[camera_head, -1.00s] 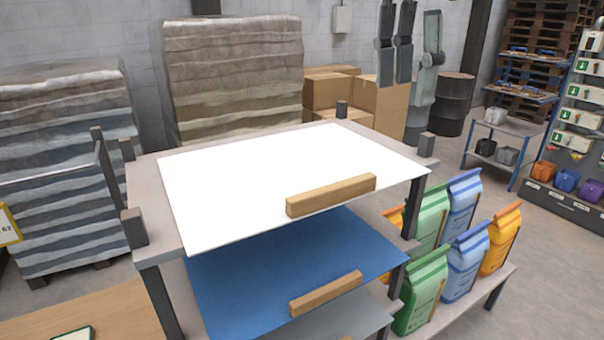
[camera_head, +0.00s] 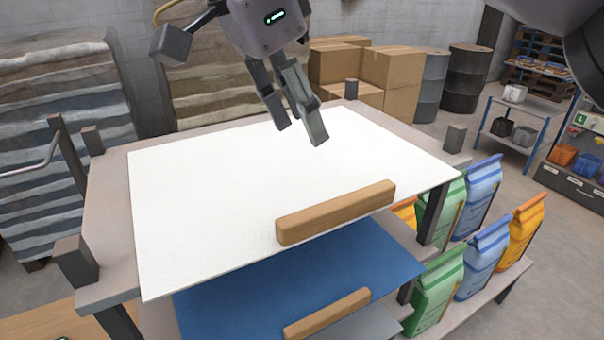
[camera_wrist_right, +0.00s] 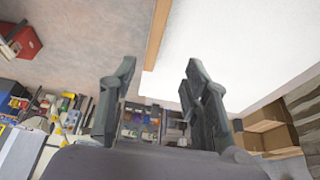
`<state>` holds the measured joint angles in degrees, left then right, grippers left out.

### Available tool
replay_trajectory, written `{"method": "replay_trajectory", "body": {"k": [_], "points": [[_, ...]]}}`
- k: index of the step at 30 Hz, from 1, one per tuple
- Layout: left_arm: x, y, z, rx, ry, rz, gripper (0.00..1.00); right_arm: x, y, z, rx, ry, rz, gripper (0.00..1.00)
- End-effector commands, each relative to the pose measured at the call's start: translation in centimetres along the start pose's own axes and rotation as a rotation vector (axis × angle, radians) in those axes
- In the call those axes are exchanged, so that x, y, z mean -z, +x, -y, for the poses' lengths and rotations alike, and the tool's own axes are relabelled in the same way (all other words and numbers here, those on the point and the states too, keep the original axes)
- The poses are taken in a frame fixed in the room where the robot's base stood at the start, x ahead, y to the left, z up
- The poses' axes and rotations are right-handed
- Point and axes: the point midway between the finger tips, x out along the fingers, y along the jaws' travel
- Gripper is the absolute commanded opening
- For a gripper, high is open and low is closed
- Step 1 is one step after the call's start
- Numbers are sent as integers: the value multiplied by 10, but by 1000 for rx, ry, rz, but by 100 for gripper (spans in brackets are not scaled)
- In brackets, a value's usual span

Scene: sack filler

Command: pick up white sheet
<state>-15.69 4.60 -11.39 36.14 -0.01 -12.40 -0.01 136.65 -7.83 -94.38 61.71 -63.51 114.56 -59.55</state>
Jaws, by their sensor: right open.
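The white sheet (camera_head: 220,190) lies flat on the top level of a grey rack, with its front edge reaching past the rack. A wooden bar (camera_head: 335,212) sits along its front right edge. My right gripper (camera_head: 300,132) is in front of the sheet's far part in the head view, open and empty, fingers pointing down. It appears to be above the sheet; contact cannot be told. In the right wrist view the gripper (camera_wrist_right: 161,68) shows two spread fingers, with the white sheet (camera_wrist_right: 245,50) at upper right. My left gripper is not in view.
A blue sheet (camera_head: 260,290) with its own wooden bar (camera_head: 328,314) lies on the level below. Grey posts (camera_head: 76,262) stand at the rack's corners. Colourful sacks (camera_head: 480,258) stand on a low shelf at right. Cardboard boxes (camera_head: 390,72) and drums (camera_head: 465,80) are behind.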

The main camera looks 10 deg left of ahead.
Motion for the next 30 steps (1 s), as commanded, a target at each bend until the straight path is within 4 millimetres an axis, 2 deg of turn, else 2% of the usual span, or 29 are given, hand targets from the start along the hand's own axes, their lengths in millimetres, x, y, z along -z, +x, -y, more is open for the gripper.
{"method": "replay_trajectory", "body": {"k": [3, 6, 8, 11, 18, 20, 24, 30], "points": [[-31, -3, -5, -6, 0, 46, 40, 2, 27, -1, -4, -1, -2, 43], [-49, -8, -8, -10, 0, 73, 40, 2, 49, -2, -5, -1, -1, 43], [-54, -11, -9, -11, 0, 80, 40, 2, 61, -1, -4, 0, -1, 43], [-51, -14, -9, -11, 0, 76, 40, 2, 77, -1, -4, 0, -1, 43], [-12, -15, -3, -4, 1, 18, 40, 2, 95, -1, -2, 1, -1, 43], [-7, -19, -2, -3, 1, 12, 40, 4, 100, -2, -3, 1, 0, 43], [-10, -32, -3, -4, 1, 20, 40, 8, 119, -5, -5, 0, -1, 43], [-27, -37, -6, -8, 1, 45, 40, 7, 143, -4, -2, 0, 0, 43]]}}
